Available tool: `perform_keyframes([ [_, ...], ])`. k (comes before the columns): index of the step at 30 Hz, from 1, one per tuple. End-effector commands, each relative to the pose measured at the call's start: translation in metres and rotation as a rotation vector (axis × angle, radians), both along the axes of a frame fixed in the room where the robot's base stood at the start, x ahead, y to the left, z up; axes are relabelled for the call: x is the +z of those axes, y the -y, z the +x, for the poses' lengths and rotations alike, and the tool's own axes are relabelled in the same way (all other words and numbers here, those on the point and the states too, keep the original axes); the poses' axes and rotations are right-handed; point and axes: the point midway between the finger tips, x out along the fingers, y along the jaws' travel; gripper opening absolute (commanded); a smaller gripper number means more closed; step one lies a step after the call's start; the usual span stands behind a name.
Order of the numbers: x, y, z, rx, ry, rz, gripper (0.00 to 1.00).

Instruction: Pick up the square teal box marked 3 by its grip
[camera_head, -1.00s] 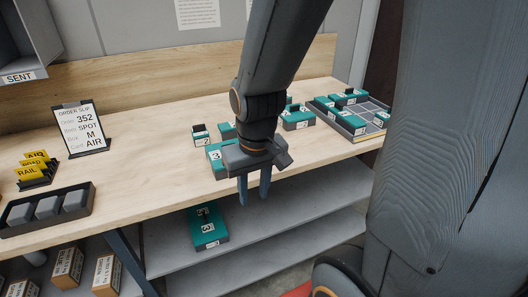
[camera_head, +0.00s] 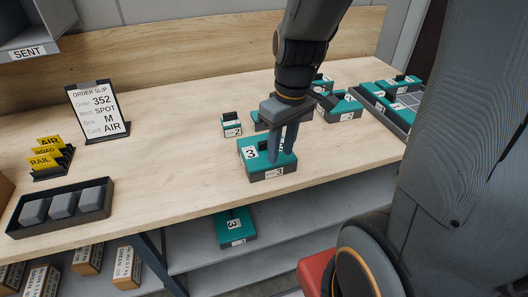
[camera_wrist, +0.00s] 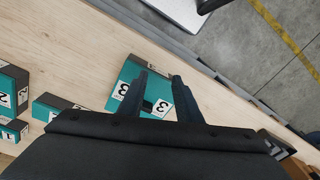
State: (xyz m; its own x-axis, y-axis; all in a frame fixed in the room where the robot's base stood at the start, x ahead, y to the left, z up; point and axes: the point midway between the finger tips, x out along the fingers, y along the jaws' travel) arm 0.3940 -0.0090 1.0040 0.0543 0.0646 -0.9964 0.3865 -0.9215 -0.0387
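The square teal box marked 3 (camera_head: 256,163) stands on the wooden table near its front edge. White labels with 3 show on its top and front, and a dark grip stands on its top. My gripper (camera_head: 281,157) points down over the box with its fingertips close to the top. In the wrist view the fingers (camera_wrist: 160,82) are spread apart and the teal box (camera_wrist: 158,92) shows between and below them. The dark grip is partly hidden by the fingers, and I cannot tell whether they touch it.
Another teal box marked 3 (camera_head: 236,232) lies on the shelf below. A divided tray (camera_head: 394,113) with teal boxes is at the right.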

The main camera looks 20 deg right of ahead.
Motion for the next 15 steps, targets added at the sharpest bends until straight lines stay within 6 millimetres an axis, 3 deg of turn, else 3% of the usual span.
perform_keyframes([
  [15,0.03,0.018,0.063,0.908,0.112,0.21,0.31],
])
